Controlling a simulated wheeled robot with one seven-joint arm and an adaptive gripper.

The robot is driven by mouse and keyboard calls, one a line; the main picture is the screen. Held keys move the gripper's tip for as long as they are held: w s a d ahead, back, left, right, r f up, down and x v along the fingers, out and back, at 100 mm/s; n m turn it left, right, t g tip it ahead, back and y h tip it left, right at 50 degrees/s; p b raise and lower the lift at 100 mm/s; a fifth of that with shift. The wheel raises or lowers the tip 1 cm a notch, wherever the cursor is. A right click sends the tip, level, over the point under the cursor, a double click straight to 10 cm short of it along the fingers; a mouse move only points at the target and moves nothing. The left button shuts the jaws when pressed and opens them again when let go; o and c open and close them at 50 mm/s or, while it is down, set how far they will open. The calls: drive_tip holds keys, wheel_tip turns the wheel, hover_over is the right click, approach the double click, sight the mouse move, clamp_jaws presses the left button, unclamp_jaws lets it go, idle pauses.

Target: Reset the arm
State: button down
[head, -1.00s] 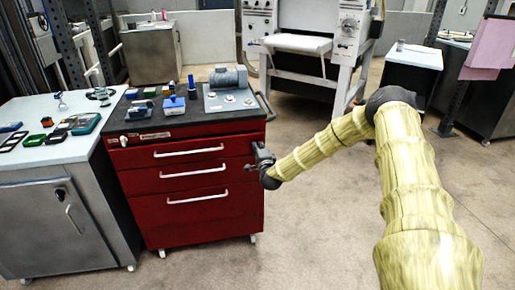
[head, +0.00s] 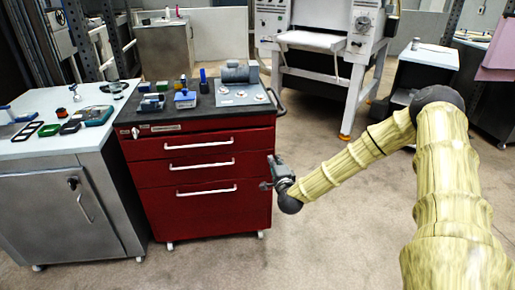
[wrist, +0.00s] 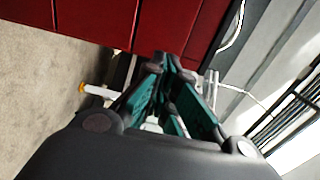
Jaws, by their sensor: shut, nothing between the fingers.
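My gripper (head: 268,177) is at the end of my arm, beside the right edge of the red drawer cabinet (head: 204,215) in the head view. In the wrist view my gripper (wrist: 172,62) has its fingertips together with nothing between them.
A grey workbench (head: 60,158) with trays and tools stands left of the cabinet. The cabinet top carries a grey motor-like unit (head: 238,73) and small blue items. A white roller machine (head: 325,45) stands behind. The floor (head: 330,235) around my arm is open.

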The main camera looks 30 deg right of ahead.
drive_tip(key=s+a+f+n+g+y+p, duration=0.1)
drive_tip(key=s+a+f+n+g+y, duration=0.4)
drive_tip(key=s+a+f, duration=0.55)
drive_tip(key=s+a+f+n+g+y+p, duration=0.25)
drive_tip(key=s+a+f+n, duration=0.5)
drive_tip(key=a, duration=0.55)
drive_tip(key=s+a+f+n+g+h, duration=0.1)
drive_tip(key=s+n+g, duration=0.3)
drive_tip(key=s, duration=1.1)
drive_tip(key=s+a+f+n+g+p, duration=0.1)
drive_tip(key=s+f+n+g, duration=0.2)
drive_tip(key=s, duration=1.3)
drive_tip(key=shift+a+f+n+g+h, duration=0.2)
drive_tip(key=shift+n+g+h, duration=0.15)
drive_tip(key=shift+n+g, duration=0.75)
